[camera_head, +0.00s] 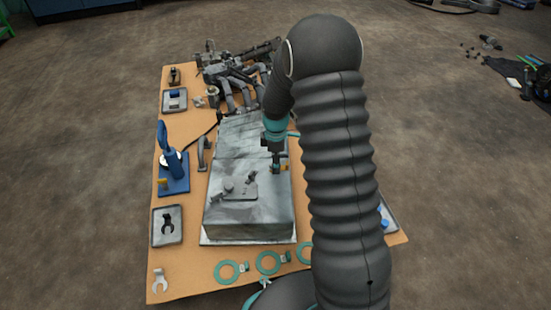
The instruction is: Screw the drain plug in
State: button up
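My gripper (276,168) points down over the right side of a large grey metal housing (250,212) on the table. It is small in the picture and partly behind my arm, so I cannot tell whether its fingers are open or shut. A small yellowish spot shows right beside the fingertips; it may be the drain plug, but I cannot make out its shape or whether it is held. The threaded hole is not discernible. A flat grey fitting (238,189) lies on top of the housing, left of the gripper.
The tan table (172,276) holds a blue stand (173,180), a tray with a dark part (167,227), a wrench (160,281) and teal rings (228,271). A cluster of grey machinery (232,77) fills the back. My arm hides much of the right side.

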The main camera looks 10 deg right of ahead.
grip_shut()
jog(key=m, duration=0.5)
jog(key=shift+s, duration=0.1)
jog(key=shift+m, duration=0.7)
jog(key=m, duration=0.2)
jog(key=shift+a+m, duration=0.1)
jog(key=shift+m, duration=0.3)
jog(key=m, duration=0.3)
jog(key=shift+s+m, duration=0.1)
jog(key=shift+m, duration=0.2)
